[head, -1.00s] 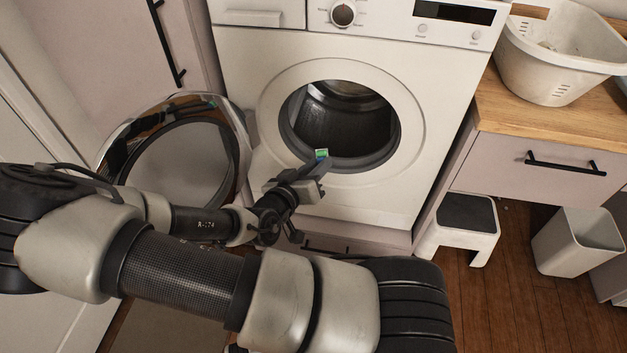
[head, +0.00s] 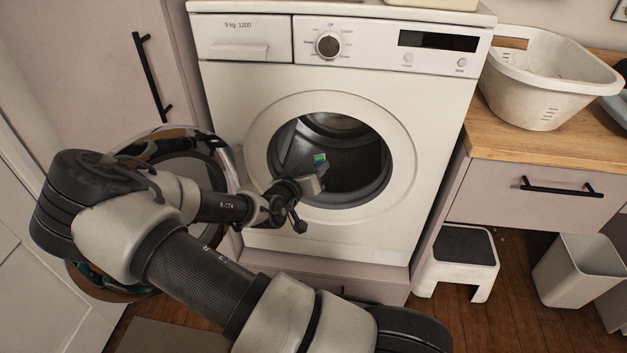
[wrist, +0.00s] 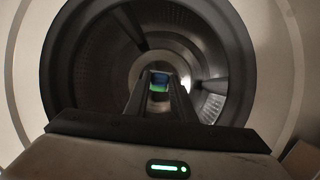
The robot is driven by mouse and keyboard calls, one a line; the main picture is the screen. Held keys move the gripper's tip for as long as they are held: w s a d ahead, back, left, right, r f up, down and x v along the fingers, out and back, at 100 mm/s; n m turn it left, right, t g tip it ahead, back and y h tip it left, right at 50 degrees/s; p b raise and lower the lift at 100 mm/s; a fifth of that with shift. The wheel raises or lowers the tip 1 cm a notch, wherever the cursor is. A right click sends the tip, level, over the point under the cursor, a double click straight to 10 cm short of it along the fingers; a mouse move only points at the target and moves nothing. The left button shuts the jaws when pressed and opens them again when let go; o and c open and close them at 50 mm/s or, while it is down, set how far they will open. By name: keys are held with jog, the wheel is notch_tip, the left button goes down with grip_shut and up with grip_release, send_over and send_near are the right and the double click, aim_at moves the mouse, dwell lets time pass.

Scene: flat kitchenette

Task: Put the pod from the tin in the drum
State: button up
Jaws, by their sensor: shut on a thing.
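The pod (head: 320,158) is small, green with some blue. My gripper (head: 316,166) is shut on it at the lower left of the washer's round opening. In the wrist view the pod (wrist: 159,84) sits between the fingertips of my gripper (wrist: 160,88), with the drum (wrist: 95,70) around and behind it. The drum (head: 355,165) is dark metal and looks empty where I can see it; my gripper hides its lower left part. How deep the fingertips are inside the opening is hard to tell. The tin is not seen in these views.
The washer's round door (head: 222,160) stands open on the left, partly behind my arm. A wooden counter (head: 470,125) with a white basket (head: 545,85) is on the right. A step stool (head: 455,262) and a bin (head: 580,270) stand on the floor below.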

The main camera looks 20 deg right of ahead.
jog(key=w+d+f, duration=0.3)
jog(key=w+d, duration=0.6)
jog(key=w, duration=0.4)
jog(key=shift+w+f, duration=0.15)
jog(key=o, duration=0.8)
jog(key=shift+a, duration=0.1)
jog(key=s+a+r+p, duration=0.2)
jog(key=s+a, duration=0.6)
jog(key=s, duration=0.4)
jog(key=s+a+r+p, duration=0.2)
jog(key=s+a, duration=0.6)
jog(key=s, duration=0.5)
jog(key=shift+a+r, duration=0.35)
jog(key=shift+r, duration=0.3)
